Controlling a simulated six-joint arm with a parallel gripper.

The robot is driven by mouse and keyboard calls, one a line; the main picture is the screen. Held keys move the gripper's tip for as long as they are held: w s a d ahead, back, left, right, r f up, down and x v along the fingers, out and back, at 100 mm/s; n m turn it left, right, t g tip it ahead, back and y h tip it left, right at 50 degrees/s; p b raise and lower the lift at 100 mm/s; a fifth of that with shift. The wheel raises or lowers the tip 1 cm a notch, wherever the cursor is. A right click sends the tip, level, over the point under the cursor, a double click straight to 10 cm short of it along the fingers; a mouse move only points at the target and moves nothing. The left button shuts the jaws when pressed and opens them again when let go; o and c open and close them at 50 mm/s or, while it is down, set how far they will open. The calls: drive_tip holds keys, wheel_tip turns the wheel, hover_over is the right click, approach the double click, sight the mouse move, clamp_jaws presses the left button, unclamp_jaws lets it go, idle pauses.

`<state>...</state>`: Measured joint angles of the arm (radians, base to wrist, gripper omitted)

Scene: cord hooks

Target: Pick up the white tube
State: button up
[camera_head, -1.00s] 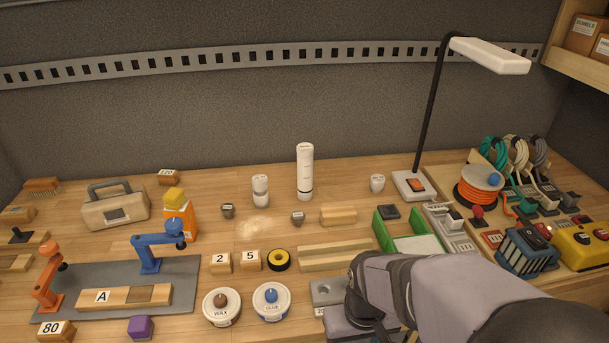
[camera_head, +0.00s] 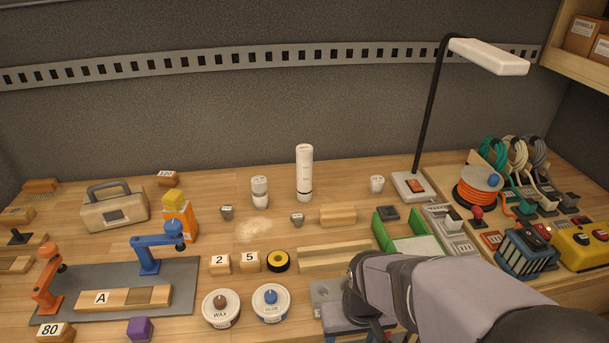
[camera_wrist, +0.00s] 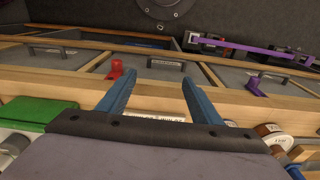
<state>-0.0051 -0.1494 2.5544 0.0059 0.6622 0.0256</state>
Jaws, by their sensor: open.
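A tall white tube (camera_head: 304,172) with a dark band near its base stands upright at the back middle of the wooden bench in the head view. It does not show in the wrist view. My gripper (camera_wrist: 158,76) is open, with its two blue fingers apart and nothing between them. It is at the bench's front edge, well in front of the tube and to its right. In the head view my arm hides the fingers.
A lamp (camera_head: 413,185) and a green-sided tray (camera_head: 383,231) are at right. Wooden strips (camera_head: 335,256) and round tins (camera_head: 271,303) lie in front. The wrist view shows drawer fronts (camera_wrist: 150,76).

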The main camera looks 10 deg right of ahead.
drive_tip(key=w+r+t, duration=0.1)
drive_tip(key=w, duration=0.2)
drive_tip(key=w+a+r+m+t, duration=0.1)
drive_tip(key=w+r+t, duration=0.1)
drive_tip(key=w, duration=0.1)
drive_tip(key=w+r+m+t, duration=0.1)
drive_tip(key=w+r, duration=0.1)
drive_tip(key=w, duration=0.1)
drive_tip(key=shift+w+a+r+t, duration=0.15)
drive_tip(key=shift+w+a+t, duration=0.05)
drive_tip(key=shift+w+t, duration=0.2)
drive_tip(key=w+a+r+n+t+b, duration=0.2)
drive_tip(key=w+t, duration=0.5)
drive_tip(key=w, duration=1.5)
drive_tip(key=t+b, duration=0.1)
drive_tip(key=t, duration=0.3)
approach(305, 164)
drive_tip(key=w+f, duration=0.2)
drive_tip(key=w, duration=0.2)
drive_tip(key=shift+w+a+r+t+h, duration=0.15)
drive_tip(key=shift+w+r+t+h, duration=0.35)
drive_tip(key=shift+w+r+t, duration=0.15)
drive_tip(key=shift+w+f+p, duration=0.15)
drive_tip(key=shift+w+p, duration=0.2)
drive_tip(key=shift+w, duration=0.65)
